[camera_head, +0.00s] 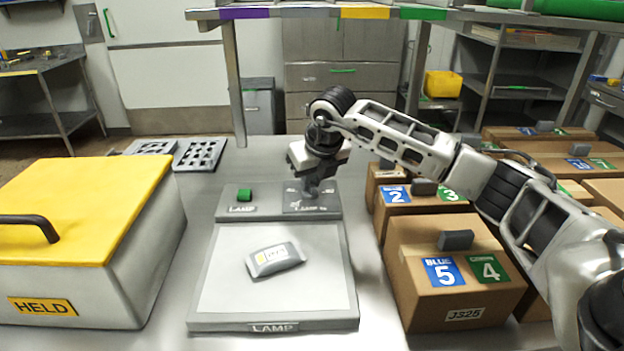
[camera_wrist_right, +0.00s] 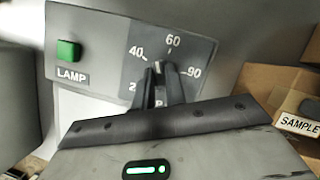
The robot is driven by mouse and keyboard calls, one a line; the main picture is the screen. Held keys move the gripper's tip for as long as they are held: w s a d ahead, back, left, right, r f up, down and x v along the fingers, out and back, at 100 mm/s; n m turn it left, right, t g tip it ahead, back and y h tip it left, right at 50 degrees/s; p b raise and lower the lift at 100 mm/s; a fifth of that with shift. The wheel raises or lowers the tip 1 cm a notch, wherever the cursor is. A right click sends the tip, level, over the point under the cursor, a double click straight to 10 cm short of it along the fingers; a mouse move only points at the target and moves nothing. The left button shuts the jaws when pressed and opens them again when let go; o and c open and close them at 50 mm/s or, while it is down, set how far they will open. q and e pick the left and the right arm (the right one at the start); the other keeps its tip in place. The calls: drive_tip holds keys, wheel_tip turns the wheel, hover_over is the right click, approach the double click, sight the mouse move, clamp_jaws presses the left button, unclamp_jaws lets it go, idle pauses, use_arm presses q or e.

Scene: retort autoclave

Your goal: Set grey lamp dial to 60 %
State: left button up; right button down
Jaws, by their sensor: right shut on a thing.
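The lamp panel (camera_head: 262,207) stands at the back of the lamp plate (camera_head: 204,318). It bears a green square button (camera_wrist_right: 68,51) and a dark dial plate (camera_wrist_right: 196,52) with marks 40, 60 and 90, plus one partly hidden mark starting with 2. My right gripper (camera_wrist_right: 161,84) points down at this plate, its two fingers shut on the grey lamp dial (camera_wrist_right: 160,93). The fingers hide most of the dial, so I cannot tell its exact setting. In the head view my right gripper (camera_head: 311,190) covers the dial. My left gripper is not in view.
A grey pouch (camera_head: 275,259) lies on the lamp plate. A yellow-lidded HELD box (camera_head: 80,215) stands at the left. Several cardboard boxes (camera_head: 420,290) crowd the right, below my right arm. An overhead shelf edge (camera_head: 300,11) crosses the top.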

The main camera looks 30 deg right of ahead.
drive_tip(key=m+h, duration=0.1)
drive_tip(key=m, duration=0.2)
drive_tip(key=m+h+b, duration=0.1)
drive_tip(key=m, duration=0.2)
drive_tip(key=shift+w+a+r+g, duration=0.1)
drive_tip(key=shift+a+g, duration=0.05)
drive_tip(key=shift+g, duration=0.25)
idle(0.3)
drive_tip(key=c, duration=1.4)
unclamp_jaws()
drive_tip(key=shift+c, duration=0.2)
drive_tip(key=v, duration=1.6)
drive_tip(key=shift+a, duration=0.2)
